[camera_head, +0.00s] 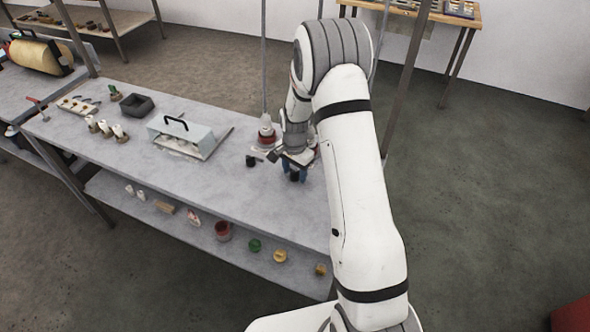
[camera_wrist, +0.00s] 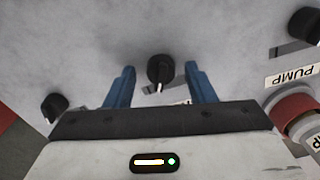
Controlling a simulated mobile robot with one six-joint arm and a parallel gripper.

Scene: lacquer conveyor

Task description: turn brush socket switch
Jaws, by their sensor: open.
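A black rotary switch knob (camera_wrist: 160,69) with a pale pointer line sits on the grey bench surface, near the top middle of the wrist view. My gripper (camera_head: 295,171) is low over the right end of the bench. In the wrist view its two blue fingers are open, one on each side of this knob, with clear gaps. A label below the knob is mostly hidden by my gripper, so I cannot read which switch this is. Other black knobs show at the left (camera_wrist: 56,106) and at the upper right (camera_wrist: 306,25).
A PUMP label (camera_wrist: 291,76) and a red-and-white fitting (camera_wrist: 297,110) lie right of my gripper. A clear box with a handle (camera_head: 183,136), a dark tray (camera_head: 137,104) and small bottles (camera_head: 119,133) stand further left on the bench (camera_head: 215,193).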

